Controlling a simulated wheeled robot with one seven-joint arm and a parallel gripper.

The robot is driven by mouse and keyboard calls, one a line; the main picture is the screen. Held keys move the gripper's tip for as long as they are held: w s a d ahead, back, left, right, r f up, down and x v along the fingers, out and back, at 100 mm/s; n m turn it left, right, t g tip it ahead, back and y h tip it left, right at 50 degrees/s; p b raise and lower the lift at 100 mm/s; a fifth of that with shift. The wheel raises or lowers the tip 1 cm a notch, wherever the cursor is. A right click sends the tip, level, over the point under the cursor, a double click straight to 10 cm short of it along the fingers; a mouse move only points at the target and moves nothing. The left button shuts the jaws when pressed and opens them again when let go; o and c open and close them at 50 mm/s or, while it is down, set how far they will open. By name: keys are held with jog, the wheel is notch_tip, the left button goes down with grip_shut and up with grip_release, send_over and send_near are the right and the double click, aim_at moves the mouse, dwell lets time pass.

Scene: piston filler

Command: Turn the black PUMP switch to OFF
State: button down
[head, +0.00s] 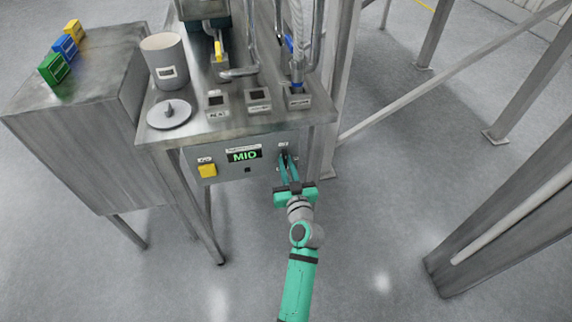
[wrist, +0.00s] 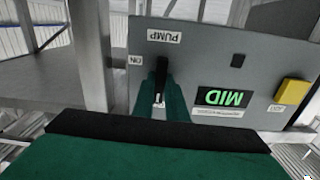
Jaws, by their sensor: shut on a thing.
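The black PUMP switch (wrist: 161,72) is on the grey control panel (wrist: 210,60), beside the upside-down PUMP label (wrist: 160,37) in the wrist view. An ON label (wrist: 135,61) is left of it in that view. The switch handle looks roughly upright in the wrist picture. No OFF label can be made out; my fingers cover part of the panel there. My gripper (wrist: 161,92) has its two green fingers shut on the switch, one on each side. In the head view my gripper (head: 287,162) reaches the right end of the panel.
A green MID display (head: 243,156) and a yellow switch (head: 207,171) are left of the PUMP switch in the head view. A steel table (head: 225,127) above the panel bears a grey container (head: 165,60) and a round lid (head: 169,113). Metal frame legs (head: 345,80) stand right.

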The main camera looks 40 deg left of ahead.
jog(key=shift+r+n, duration=0.1)
jog(key=shift+n, duration=0.3)
jog(key=c, duration=1.8)
grip_release()
jog(key=shift+o, duration=0.2)
jog(key=v, duration=1)
jog(key=shift+s+d, duration=0.25)
jog(key=shift+s, duration=0.05)
